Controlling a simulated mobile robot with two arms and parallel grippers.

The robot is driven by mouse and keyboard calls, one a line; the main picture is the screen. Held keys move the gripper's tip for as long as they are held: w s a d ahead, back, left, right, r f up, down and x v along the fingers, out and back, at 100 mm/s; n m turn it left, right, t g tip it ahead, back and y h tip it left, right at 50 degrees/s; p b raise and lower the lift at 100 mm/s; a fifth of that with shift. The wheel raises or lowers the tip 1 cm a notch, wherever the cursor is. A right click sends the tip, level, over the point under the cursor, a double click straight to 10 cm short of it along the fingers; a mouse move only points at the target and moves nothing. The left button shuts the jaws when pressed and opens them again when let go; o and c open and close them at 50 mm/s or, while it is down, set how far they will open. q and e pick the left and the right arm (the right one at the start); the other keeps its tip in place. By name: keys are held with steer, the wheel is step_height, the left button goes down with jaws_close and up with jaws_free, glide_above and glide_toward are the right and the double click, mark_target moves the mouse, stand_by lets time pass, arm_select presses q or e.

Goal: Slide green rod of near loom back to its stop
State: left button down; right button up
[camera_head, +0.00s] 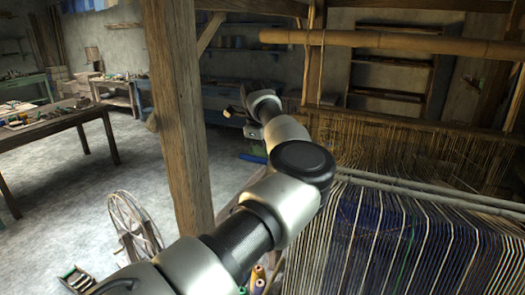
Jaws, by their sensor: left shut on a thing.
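The near loom (420,235) fills the right side, with pale and blue warp threads stretched over it. My left arm comes up from the bottom, bends in front of the loom's left edge and reaches toward the back. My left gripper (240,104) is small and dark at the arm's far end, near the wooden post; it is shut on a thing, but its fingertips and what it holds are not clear. I cannot make out the green rod; my arm covers part of the loom's left side. A blue rod end (253,159) sticks out left of my arm. My right gripper is not in view.
A thick wooden post (180,120) stands just left of my arm. Grey bars (430,193) cross the loom, and a wooden beam (390,42) runs above. A spinning wheel (133,225) and a table (50,122) stand left, with open floor between.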

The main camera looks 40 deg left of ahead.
arm_select(q)
steer(key=c, duration=1.4)
jaws_free()
steer(key=shift+s+f, duration=0.1)
steer(key=shift+c, duration=0.2)
steer(key=shift+o, duration=1.9)
steer(key=shift+s+d, duration=0.1)
steer(key=shift+s, duration=0.05)
steer(key=shift+r, duration=0.4)
step_height(320, 180, up, 10)
steer(key=s+b, duration=0.2)
steer(key=shift+d+b, duration=0.3)
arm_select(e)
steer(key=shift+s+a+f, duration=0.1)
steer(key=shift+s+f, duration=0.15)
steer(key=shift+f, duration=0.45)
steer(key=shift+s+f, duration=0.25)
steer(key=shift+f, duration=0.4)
